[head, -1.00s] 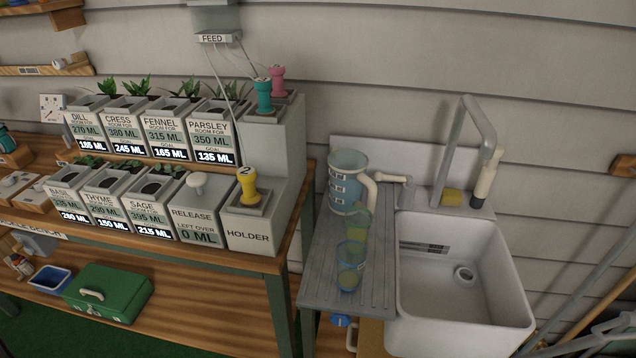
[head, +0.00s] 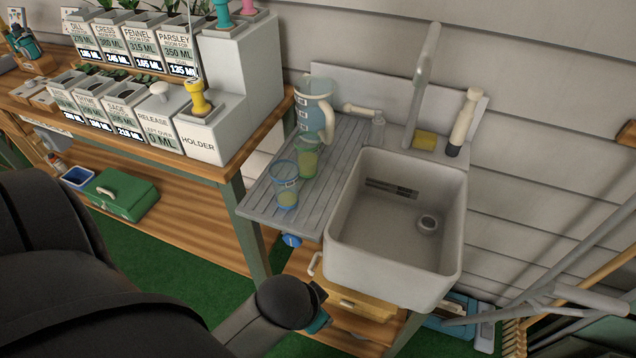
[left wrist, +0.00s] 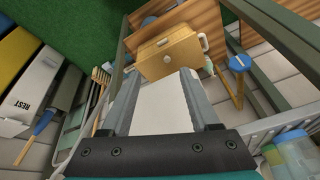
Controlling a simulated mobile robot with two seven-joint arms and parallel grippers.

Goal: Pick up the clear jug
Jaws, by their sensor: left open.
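The clear jug (head: 313,108), see-through and bluish with a cream handle, stands upright at the back of the grey draining board (head: 335,165) left of the sink. Two see-through tumblers stand in front of it: a greenish one (head: 307,158) and a blue-rimmed one (head: 286,185). My left arm comes in at the lower left of the head view, its wrist low in front of the sink and well below the jug. In the left wrist view my left gripper (left wrist: 163,78) is open and points toward a wooden box; the jug is not clearly seen there. My right gripper is not in view.
The white sink (head: 395,215) with tap (head: 427,80) lies right of the board. The planter bench (head: 215,172) is on the left. A wooden box (left wrist: 168,55) is low under the sink. Long-handled tools (head: 570,280) lean at the right.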

